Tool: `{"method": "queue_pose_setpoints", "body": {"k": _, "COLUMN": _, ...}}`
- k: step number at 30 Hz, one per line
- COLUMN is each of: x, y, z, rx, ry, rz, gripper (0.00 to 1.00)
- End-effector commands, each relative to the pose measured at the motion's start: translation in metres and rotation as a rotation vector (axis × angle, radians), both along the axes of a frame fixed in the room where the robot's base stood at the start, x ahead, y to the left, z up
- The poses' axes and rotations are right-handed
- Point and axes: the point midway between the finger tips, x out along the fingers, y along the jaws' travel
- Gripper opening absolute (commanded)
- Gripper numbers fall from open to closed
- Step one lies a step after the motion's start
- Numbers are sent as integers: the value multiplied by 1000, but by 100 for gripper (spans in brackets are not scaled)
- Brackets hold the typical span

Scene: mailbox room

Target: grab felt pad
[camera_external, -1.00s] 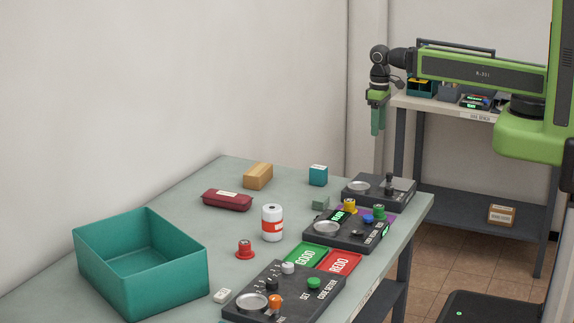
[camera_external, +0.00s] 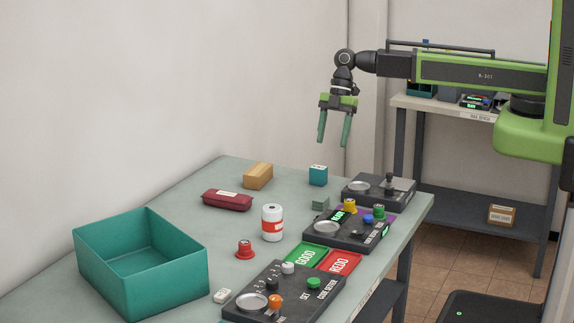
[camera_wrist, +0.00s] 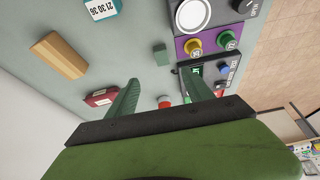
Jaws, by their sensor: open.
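A small grey-green block (camera_external: 320,203), which looks like the felt pad, lies on the table beside the dark panel with yellow, blue and green knobs. It also shows in the wrist view (camera_wrist: 160,54), just beyond the fingertips and between their lines. My gripper (camera_external: 333,142) is open and empty, pointing down in the air above the table's far part. Its two green fingers also show apart in the wrist view (camera_wrist: 160,78). Nothing touches the fingers.
A teal cube (camera_external: 318,176), a wooden block (camera_external: 258,176) and a dark red case (camera_external: 227,200) lie near the pad. A white can (camera_external: 272,223) stands nearer. Control panels (camera_external: 348,229) line the right edge. A teal bin (camera_external: 170,283) stands at the left.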

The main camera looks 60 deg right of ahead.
Motion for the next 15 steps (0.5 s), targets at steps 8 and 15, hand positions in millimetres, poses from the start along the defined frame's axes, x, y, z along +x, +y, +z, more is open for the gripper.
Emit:
{"method": "queue_pose_setpoints", "body": {"k": 8, "x": -6, "y": 12, "z": -7, "rx": -3, "ry": 0, "rz": 17, "gripper": 60}}
{"method": "queue_pose_setpoints", "body": {"k": 15, "x": -5, "y": 27, "z": -53, "rx": -3, "ry": 1, "rz": 16, "gripper": 60}}
